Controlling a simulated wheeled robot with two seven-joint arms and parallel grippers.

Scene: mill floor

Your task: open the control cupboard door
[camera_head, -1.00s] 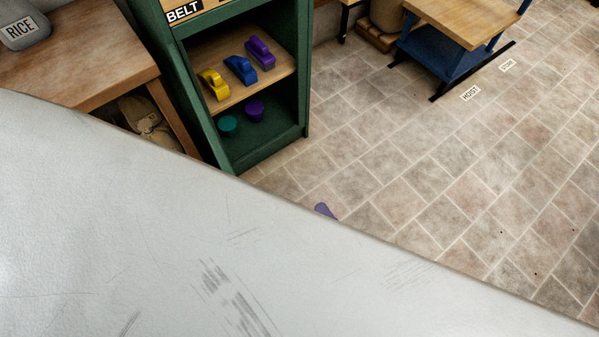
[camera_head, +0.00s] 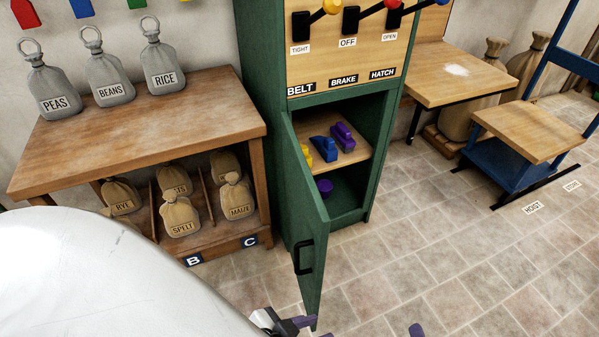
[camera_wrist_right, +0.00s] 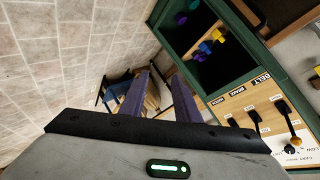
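The green control cupboard (camera_head: 262,100) stands in the middle of the head view. Its green door (camera_head: 312,215) is hinged on the left and stands partly open, swung out from the front. A black handle (camera_head: 303,257) is on the door's outer face. My left gripper (camera_head: 302,323) is at the bottom edge, beside the door's lower end; I cannot tell whether it touches, and its fingers are partly cut off. A purple fingertip of my right gripper (camera_head: 416,330) shows at the bottom. The right wrist view shows my right gripper (camera_wrist_right: 160,74) open and empty, with the cupboard to its upper right.
Yellow, blue (camera_head: 324,148) and purple pieces sit on the cupboard shelf. Levers (camera_head: 350,20) are above it. A wooden bench (camera_head: 150,115) with labelled weights and sacks stands left. A blue hoist (camera_head: 510,165) stands right. Tiled floor (camera_head: 420,250) is clear before the cupboard.

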